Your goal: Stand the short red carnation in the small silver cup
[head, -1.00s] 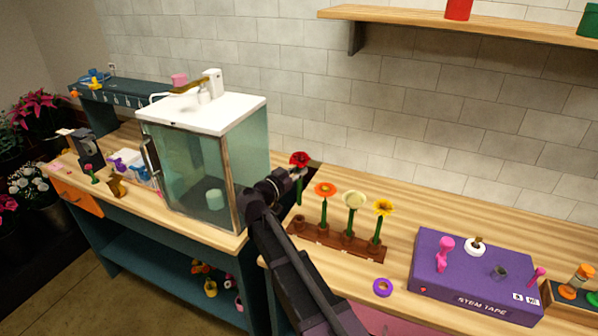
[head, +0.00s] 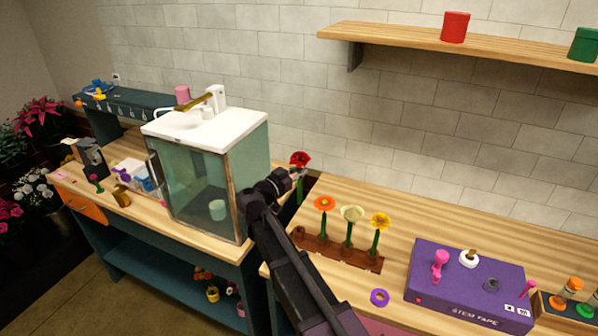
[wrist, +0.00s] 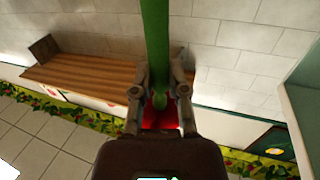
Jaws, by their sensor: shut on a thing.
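The red carnation (head: 300,160) is held up by its green stem in my gripper (head: 292,176), near the gap between the glass-fronted cabinet and the right bench. In the wrist view my gripper (wrist: 159,85) is shut on the thick green stem (wrist: 157,40); red petals show partly behind the fingers. I cannot make out a silver cup for certain. A small dark grey round thing (head: 491,285) sits on the purple box, too small to tell.
A brown rack (head: 348,257) holds orange, cream and yellow flowers on the right bench. A purple ring (head: 379,298) lies in front of it. The purple stem tape box (head: 465,309) stands to the right. The glass-fronted cabinet (head: 190,190) stands just left of my gripper.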

